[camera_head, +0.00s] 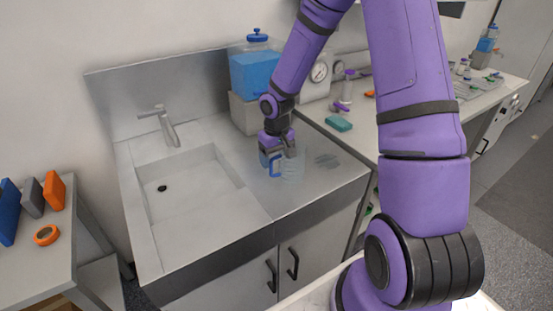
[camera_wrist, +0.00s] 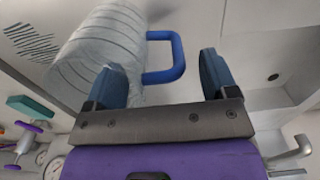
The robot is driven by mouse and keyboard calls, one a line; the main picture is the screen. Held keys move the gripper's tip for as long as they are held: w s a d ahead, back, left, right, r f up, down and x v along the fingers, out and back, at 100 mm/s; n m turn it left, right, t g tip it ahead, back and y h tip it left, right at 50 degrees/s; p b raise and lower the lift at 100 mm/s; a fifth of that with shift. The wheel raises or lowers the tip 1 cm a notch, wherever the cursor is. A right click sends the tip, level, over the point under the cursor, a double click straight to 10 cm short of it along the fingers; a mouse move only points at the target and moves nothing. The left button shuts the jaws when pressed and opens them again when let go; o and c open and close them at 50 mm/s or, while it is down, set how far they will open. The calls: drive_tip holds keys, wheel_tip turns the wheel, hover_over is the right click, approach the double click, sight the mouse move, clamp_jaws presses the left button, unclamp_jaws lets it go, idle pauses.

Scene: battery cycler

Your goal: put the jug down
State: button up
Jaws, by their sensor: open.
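The clear jug (camera_head: 291,166) with a blue handle (camera_head: 275,165) stands on the counter to the right of the sink. In the wrist view the jug's ribbed clear body (camera_wrist: 100,50) lies at the upper left and its blue handle (camera_wrist: 178,58) sticks out to the right. My gripper (camera_head: 278,150) is at the jug, just above and behind the handle in the head view. In the wrist view its two dark blue fingers (camera_wrist: 165,80) are spread apart, with the handle showing in the gap beyond the tips. I see no finger closed on it.
The sink (camera_head: 190,187) with a faucet (camera_head: 160,125) is left of the jug. A blue-filled container (camera_head: 254,72) stands on a block behind it. A teal sponge-like block (camera_head: 338,123) and a gauge (camera_head: 319,72) are on the right bench. Bare counter lies in front of the jug.

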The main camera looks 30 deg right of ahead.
wheel_tip(320, 180, up, 12)
drive_tip(key=s+a+r+t+h, duration=0.2)
drive_tip(key=s+a+r+t, duration=0.1)
drive_tip(key=s+r, duration=1.05)
drive_tip(key=s+a+r+t+y, duration=0.1)
drive_tip(key=s+r, duration=0.2)
drive_tip(key=s, duration=0.3)
drive_tip(key=s+a+r+t, duration=0.1)
drive_tip(key=s+r, duration=0.3)
drive_tip(key=s, duration=0.3)
drive_tip(key=shift+s+y, duration=0.3)
drive_tip(key=shift+y, duration=0.1)
